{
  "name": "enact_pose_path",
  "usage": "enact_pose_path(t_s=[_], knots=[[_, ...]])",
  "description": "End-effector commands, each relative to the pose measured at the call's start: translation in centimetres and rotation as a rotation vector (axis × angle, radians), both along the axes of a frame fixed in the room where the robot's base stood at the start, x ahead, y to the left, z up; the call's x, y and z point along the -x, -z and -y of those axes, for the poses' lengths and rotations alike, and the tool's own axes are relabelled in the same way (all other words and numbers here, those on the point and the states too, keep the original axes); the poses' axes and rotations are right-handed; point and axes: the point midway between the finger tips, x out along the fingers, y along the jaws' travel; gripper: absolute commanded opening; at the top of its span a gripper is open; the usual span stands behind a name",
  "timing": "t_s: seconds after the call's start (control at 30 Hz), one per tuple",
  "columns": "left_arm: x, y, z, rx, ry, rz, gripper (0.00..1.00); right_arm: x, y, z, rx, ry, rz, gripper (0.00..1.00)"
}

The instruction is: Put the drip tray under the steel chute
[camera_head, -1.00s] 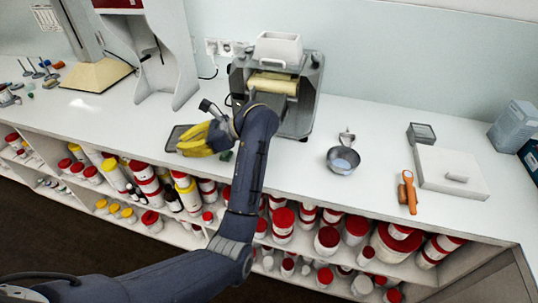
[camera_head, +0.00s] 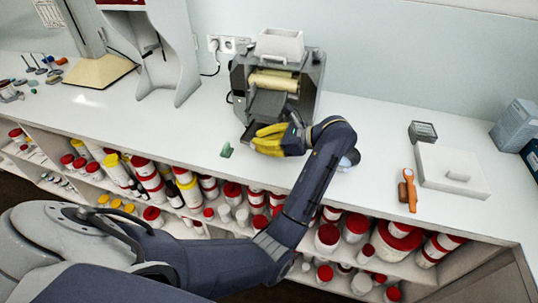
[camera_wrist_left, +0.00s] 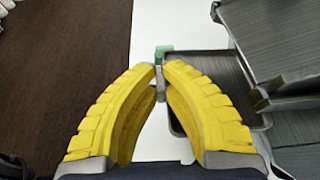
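The drip tray (camera_head: 249,132) is a shallow dark grey tray at the front of the mill, partly hidden by my left gripper. In the left wrist view the tray (camera_wrist_left: 212,68) lies right of the fingers, partly covered by the steel chute (camera_wrist_left: 285,35). The steel chute (camera_head: 267,104) slopes down from the mill's rollers in the head view, with its lower end over the tray. My left gripper (camera_head: 262,138) has yellow fingers closed around a small grey piece at the tray's near edge. Whether the tray rests flat on the counter is hard to tell. My right gripper is out of view.
The mill (camera_head: 314,75) stands against the wall with pale rollers. A steel pan (camera_head: 349,159) is half hidden behind my arm. A white lidded box (camera_head: 452,172) and orange tool (camera_head: 408,190) lie right.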

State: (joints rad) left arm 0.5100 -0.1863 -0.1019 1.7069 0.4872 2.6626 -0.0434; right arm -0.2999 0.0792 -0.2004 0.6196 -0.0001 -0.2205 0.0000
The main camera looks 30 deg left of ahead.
Motion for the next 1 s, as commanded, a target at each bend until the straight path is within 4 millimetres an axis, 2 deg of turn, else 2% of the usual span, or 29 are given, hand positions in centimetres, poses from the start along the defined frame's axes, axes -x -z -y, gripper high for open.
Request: enact_pose_path(t_s=[0.13,0.37,0.63,0.87,0.9,1.0], knots=[[0.1,1.9,0.0,-0.004,0.0,-0.003,0.0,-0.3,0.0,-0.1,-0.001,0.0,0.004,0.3],[0.0,3.4,0.0,-0.003,0.0,-0.001,0.0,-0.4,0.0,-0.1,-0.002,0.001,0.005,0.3],[0.0,6.5,-0.1,-0.003,0.0,-0.001,0.0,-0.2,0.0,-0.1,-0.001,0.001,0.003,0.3],[0.0,6.8,0.0,-0.001,0.0,0.001,0.0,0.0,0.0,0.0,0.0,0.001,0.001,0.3],[0.0,6.9,0.0,0.0,0.0,0.0,0.09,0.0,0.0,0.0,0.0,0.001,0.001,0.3],[0.0,6.9,0.0,0.0,0.0,0.0,0.2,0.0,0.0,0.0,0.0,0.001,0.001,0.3]])
